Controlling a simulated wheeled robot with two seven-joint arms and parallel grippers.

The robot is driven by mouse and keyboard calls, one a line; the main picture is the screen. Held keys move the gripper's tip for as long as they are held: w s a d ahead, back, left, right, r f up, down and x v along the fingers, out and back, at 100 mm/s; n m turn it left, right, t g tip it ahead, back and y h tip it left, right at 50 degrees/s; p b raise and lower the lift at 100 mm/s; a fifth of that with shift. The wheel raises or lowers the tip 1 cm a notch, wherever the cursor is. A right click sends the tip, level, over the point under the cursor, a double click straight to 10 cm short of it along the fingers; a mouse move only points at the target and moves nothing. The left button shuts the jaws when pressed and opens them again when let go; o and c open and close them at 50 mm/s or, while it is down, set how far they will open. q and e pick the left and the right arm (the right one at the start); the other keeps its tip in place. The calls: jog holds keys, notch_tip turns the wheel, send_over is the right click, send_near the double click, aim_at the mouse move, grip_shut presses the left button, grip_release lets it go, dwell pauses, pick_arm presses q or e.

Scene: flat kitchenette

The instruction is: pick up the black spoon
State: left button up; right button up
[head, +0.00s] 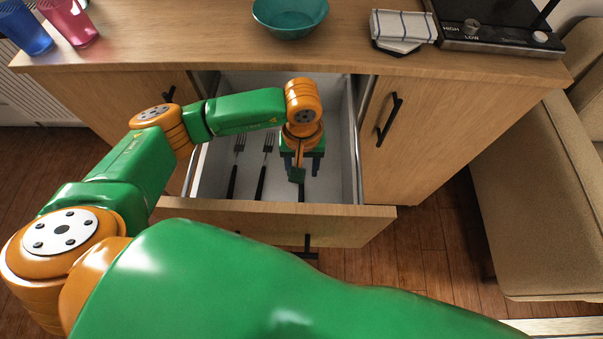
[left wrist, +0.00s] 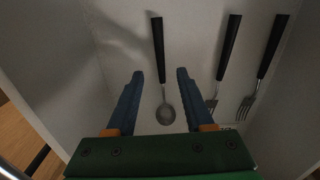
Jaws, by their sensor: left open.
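The black-handled spoon (left wrist: 158,52) lies on the floor of the open drawer (head: 338,203). In the left wrist view its handle points away and its grey bowl lies between my left fingers as seen from there. In the head view my gripper hides most of it, and only a bit of dark handle (head: 301,194) shows. My left gripper (head: 303,168) is open and points down into the drawer above the spoon. In the left wrist view its blue fingers (left wrist: 160,75) are on either side of the spoon, apart from it. My right gripper is not in view.
Two black-handled forks (head: 238,160) (head: 265,160) lie beside the spoon, near the drawer's left part. The drawer walls are close around. On the counter (head: 190,50) stand a teal bowl (head: 289,18), blue and pink cups (head: 22,28) (head: 70,22), a folded cloth (head: 403,25) and a black cooktop (head: 492,20).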

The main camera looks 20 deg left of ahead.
pick_arm(q)
notch_tip(320, 180, down, 3)
jog(key=shift+a+f, duration=0.1)
grip_shut()
